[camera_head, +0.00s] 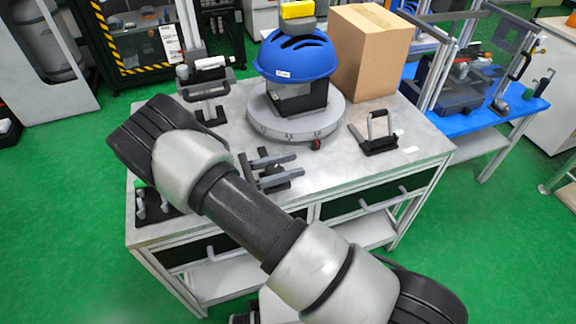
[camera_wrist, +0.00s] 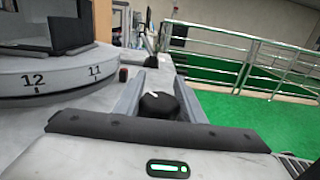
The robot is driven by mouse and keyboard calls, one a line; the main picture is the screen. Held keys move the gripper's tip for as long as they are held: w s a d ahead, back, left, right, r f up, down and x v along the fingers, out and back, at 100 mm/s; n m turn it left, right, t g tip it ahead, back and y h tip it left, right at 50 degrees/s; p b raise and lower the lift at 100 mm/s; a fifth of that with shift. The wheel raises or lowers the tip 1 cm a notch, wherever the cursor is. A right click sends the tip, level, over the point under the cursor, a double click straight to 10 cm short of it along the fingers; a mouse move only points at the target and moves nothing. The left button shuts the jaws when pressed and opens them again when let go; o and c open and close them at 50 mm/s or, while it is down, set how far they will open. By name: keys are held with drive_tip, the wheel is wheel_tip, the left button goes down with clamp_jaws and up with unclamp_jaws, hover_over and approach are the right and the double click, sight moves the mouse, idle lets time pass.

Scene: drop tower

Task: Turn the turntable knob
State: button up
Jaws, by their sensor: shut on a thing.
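The round grey turntable (camera_head: 290,122) stands on the table with numbers on its rim. Its rim (camera_wrist: 60,80) shows at the left of the wrist view, with 12 and 11 readable. A small dark red knob (camera_head: 316,144) is at its front edge; a reddish-brown block there (camera_wrist: 123,74) looks like the same part. My gripper (camera_head: 293,168) is in front of the turntable, apart from the red knob. In the wrist view, its two grey fingers (camera_wrist: 158,92) are on both sides of a black rounded thing (camera_wrist: 158,106), shut on it. I cannot tell exactly what this is.
A blue helmet (camera_head: 297,57) sits on a black stand on the turntable. A cardboard box (camera_head: 370,52) is behind it to the right. A black stand with a handle (camera_head: 372,138) is to the right; a black holder (camera_head: 205,92) is at the left. The front right tabletop is clear.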

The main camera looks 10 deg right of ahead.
drive_tip(key=o, duration=1)
drive_tip(key=shift+o, duration=0.2)
wheel_tip(320, 180, up, 10)
drive_tip(key=p, duration=0.2)
